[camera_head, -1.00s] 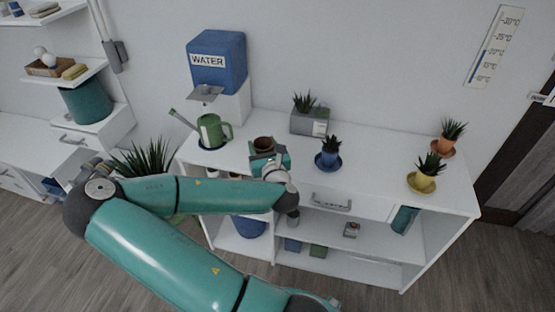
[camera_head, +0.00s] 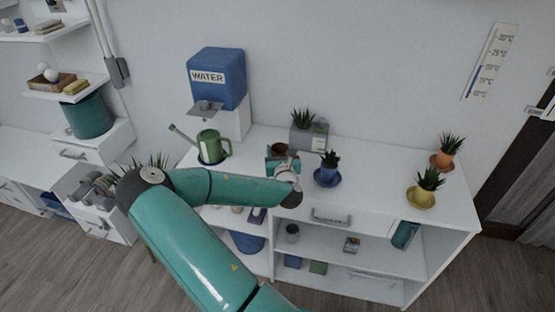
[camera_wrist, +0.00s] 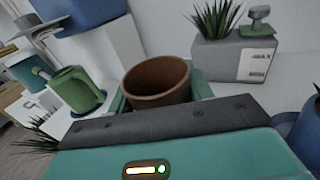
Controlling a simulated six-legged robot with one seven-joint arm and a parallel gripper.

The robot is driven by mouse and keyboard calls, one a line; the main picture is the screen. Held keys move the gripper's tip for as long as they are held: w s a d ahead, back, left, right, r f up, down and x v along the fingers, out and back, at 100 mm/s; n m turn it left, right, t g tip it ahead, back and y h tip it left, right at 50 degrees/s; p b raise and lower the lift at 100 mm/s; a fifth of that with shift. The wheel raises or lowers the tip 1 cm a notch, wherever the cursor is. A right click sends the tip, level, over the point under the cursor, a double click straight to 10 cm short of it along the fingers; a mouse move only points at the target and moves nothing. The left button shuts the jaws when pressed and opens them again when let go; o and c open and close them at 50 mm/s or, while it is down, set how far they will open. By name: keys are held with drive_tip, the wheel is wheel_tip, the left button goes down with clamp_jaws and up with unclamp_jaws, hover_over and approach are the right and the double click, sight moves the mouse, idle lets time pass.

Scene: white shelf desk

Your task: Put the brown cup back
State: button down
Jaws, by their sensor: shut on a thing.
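The brown cup (camera_wrist: 157,82) is upright between the fingers of my gripper (camera_wrist: 160,92) in the wrist view, its open rim facing up. My gripper is shut on it; the gripper body hides the cup's lower part. In the head view my gripper (camera_head: 282,160) is over the white shelf desk top (camera_head: 380,170), and only the rim of the brown cup (camera_head: 279,148) shows behind it. I cannot tell whether the cup's base touches the top.
A blue pot with a plant (camera_head: 327,172) stands close to the right of my gripper. A grey planter (camera_head: 308,138) is behind it. A green watering can (camera_head: 211,148) and a blue water tank (camera_head: 217,80) are to the left. The desk's right half has clear room.

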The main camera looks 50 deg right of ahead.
drive_tip(key=shift+w+d+f, duration=0.35)
drive_tip(key=shift+w+f, duration=0.15)
drive_tip(key=shift+f, duration=0.15)
drive_tip(key=f, duration=0.3)
drive_tip(key=shift+w+d, duration=0.2)
drive_tip(key=shift+w, duration=0.1)
drive_tip(key=shift+f, duration=0.4)
drive_tip(key=shift+f, duration=0.3)
drive_tip(key=c, duration=0.6)
unclamp_jaws()
drive_tip(key=shift+r, duration=0.1)
